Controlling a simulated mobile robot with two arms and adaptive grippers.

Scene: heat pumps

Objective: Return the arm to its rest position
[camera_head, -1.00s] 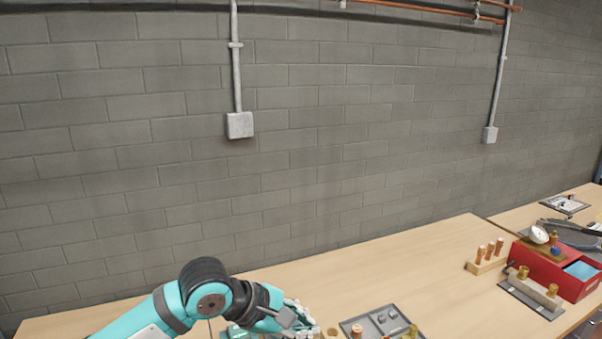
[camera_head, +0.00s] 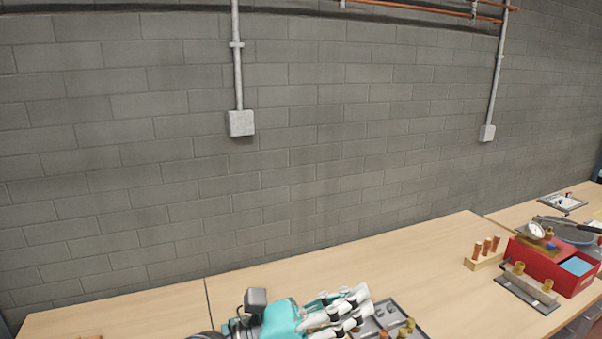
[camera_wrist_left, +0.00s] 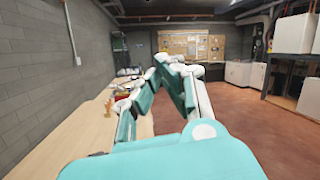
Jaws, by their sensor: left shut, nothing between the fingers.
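My left gripper (camera_head: 362,306), teal with white fingers, is low in the middle of the head view, over the front part of the table (camera_head: 240,282). Its fingers point right, in front of a grey tray (camera_head: 408,322) and partly covering it. In the left wrist view the two fingers of the gripper (camera_wrist_left: 168,62) meet at their tips, with nothing held between them. The gripper points along the table toward the far end of the room. My right gripper is in neither view.
A wooden block with copper pieces (camera_head: 484,253), a red box (camera_head: 552,268) and a dark plate with brass fittings (camera_head: 528,288) are on the right. The brick wall (camera_head: 330,170) stands behind the table. The table's back middle is bare. Open floor (camera_wrist_left: 240,125) lies right in the wrist view.

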